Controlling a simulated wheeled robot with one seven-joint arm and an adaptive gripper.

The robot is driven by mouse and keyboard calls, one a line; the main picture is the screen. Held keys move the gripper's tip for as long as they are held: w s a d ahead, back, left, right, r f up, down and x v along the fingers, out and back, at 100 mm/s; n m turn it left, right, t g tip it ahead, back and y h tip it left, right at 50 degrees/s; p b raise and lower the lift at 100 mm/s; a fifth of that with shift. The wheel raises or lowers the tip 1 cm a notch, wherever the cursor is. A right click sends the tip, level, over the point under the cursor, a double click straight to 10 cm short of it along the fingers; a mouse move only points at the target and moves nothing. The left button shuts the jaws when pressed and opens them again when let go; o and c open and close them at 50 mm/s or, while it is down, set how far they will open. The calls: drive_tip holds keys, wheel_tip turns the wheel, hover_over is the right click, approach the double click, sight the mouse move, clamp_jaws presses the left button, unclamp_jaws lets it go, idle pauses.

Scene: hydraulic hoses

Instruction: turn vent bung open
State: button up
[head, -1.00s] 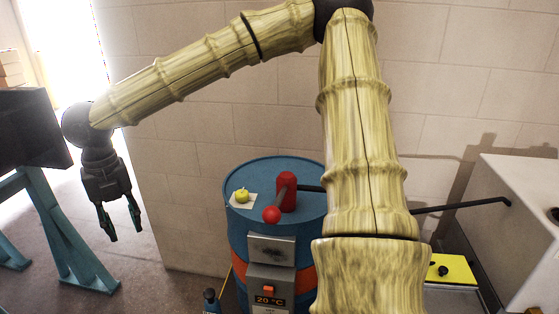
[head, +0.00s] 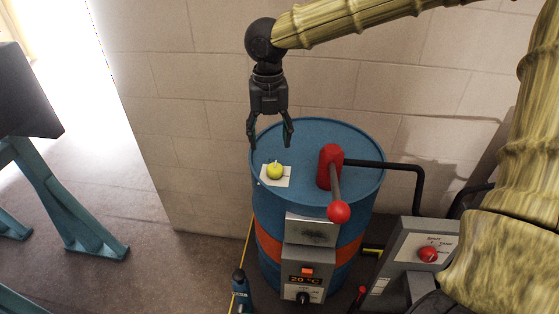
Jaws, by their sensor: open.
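The vent bung (head: 275,171) is a small yellow knob with a pale handle on top. It sits on a white label (head: 287,182) on the left of the blue drum's lid (head: 304,134). My gripper (head: 270,141) points down above the drum's left side, its two dark fingers apart with nothing between them. In the picture the fingertips lie just above the bung, apart from it. The exact height of the gripper over the lid is hard to tell.
A red pump (head: 330,163) with a red-knobbed lever (head: 338,210) stands on the lid right of the bung. A dark pipe (head: 400,166) runs right from it. A heater box (head: 306,281) is on the drum's front. A blue bottle (head: 241,290) stands at lower left.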

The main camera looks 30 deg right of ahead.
sight(275, 166)
drive_tip(key=f, duration=0.2)
drive_tip(key=f+p, duration=0.1)
drive_tip(key=f, duration=0.2)
drive_tip(key=d+f, duration=0.1)
drive_tip(key=f, duration=0.2)
drive_tip(key=shift+s+p, duration=0.3)
drive_tip(key=shift+w+f, duration=0.1)
drive_tip(key=shift+f, duration=0.75)
